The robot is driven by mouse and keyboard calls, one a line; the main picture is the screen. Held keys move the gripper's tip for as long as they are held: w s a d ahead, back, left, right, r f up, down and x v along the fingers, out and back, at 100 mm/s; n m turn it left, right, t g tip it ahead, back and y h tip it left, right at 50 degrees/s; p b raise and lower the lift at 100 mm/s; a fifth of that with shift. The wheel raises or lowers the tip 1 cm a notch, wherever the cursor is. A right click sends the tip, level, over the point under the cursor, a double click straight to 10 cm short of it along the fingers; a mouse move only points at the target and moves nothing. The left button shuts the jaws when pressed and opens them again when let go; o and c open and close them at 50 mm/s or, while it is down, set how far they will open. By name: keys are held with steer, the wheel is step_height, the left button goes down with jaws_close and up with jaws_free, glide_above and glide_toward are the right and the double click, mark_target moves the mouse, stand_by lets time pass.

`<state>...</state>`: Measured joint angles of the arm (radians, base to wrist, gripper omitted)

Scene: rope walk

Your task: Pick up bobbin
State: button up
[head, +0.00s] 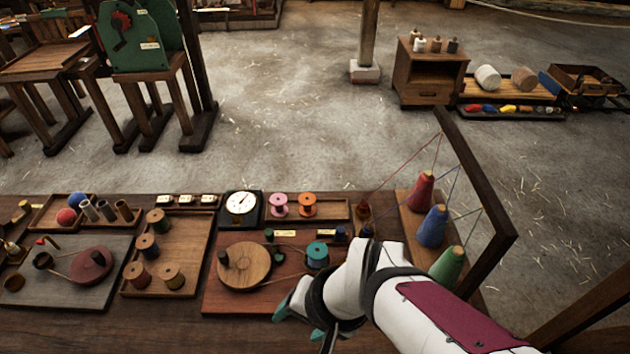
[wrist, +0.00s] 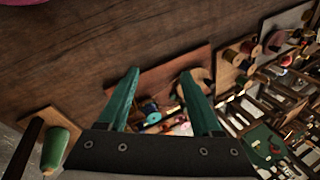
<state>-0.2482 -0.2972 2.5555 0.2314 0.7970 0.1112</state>
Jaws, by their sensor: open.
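Several bobbins are on the bench. A pink bobbin (head: 279,204) and an orange bobbin (head: 307,204) stand side by side in a shallow wooden tray (head: 337,209). A teal bobbin (head: 317,255) sits at the right of the red-brown winding board (head: 225,300), near a round wooden disc (head: 244,266). In the wrist view the teal bobbin (wrist: 153,117) shows between the fingers, beyond them. My gripper (head: 292,312) is over the front of the bench, nearer than the teal bobbin and apart from it. In the wrist view my gripper (wrist: 160,73) is open and empty.
Red, blue (head: 433,227) and green cones stand under a dark wooden frame (head: 478,180) at right, threads rising from them. A tray (head: 193,240) of thread spools and a dial (head: 241,205) are left. Bare bench (head: 150,325) lies along the front.

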steer(key=w+a+f+t, duration=0.1)
steer(key=w+a+f, duration=0.25)
steer(key=a, duration=0.25)
steer(key=t+h, duration=0.8)
steer(key=t, duration=0.2)
glide_toward(316, 253)
steer(key=x, duration=0.2)
steer(key=f+x, duration=0.1)
steer(key=x, duration=0.7)
steer(key=shift+w+d+r, duration=0.15)
steer(key=shift+w+r, duration=0.05)
steer(key=shift+w, duration=0.2)
jaws_close()
steer(key=shift+r, duration=0.15)
